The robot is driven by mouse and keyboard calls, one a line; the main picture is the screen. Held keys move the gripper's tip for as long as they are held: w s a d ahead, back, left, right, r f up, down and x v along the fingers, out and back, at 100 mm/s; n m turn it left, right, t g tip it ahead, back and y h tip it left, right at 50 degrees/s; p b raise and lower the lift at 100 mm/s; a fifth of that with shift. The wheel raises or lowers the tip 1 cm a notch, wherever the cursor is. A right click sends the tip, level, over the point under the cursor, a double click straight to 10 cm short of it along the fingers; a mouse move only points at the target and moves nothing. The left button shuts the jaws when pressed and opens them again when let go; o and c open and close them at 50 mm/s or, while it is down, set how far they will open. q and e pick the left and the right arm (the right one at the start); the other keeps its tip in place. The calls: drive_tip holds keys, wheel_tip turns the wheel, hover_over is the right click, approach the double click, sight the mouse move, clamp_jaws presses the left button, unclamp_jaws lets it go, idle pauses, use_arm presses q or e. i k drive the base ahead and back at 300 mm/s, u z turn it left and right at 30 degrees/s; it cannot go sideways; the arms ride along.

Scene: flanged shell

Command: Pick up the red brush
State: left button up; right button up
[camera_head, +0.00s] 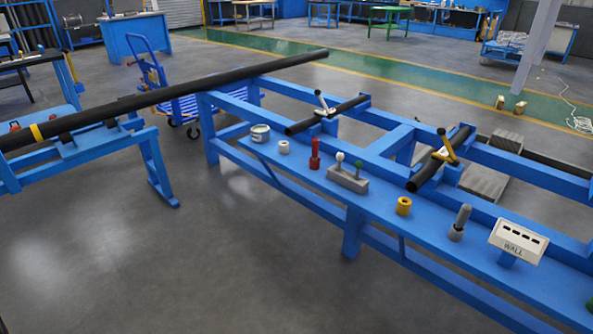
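A small upright red object with a narrow top and a wider base (315,155) stands on the blue bench ledge (400,228), near the middle of the head view. It looks like the red brush, but its bristles cannot be made out. It stands between a white ring-like piece (283,147) on its left and a grey block with a white and a green knob (348,180) on its right. Neither of my grippers shows in this view.
Also on the ledge are a round tin (260,133), a yellow ring (404,206), a grey upright piece (460,223) and a white WALL box (518,241). A long black pipe (190,92) crosses the upper left. Open floor (230,260) lies in front.

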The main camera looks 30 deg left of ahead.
sight(315, 141)
drive_tip(key=u, duration=0.7)
drive_tip(key=i, duration=0.5)
drive_tip(key=u, duration=0.55)
drive_tip(key=i, duration=1.1)
drive_tip(key=z, duration=0.95)
drive_tip(key=i, duration=0.75)
drive_tip(key=z, duration=0.7)
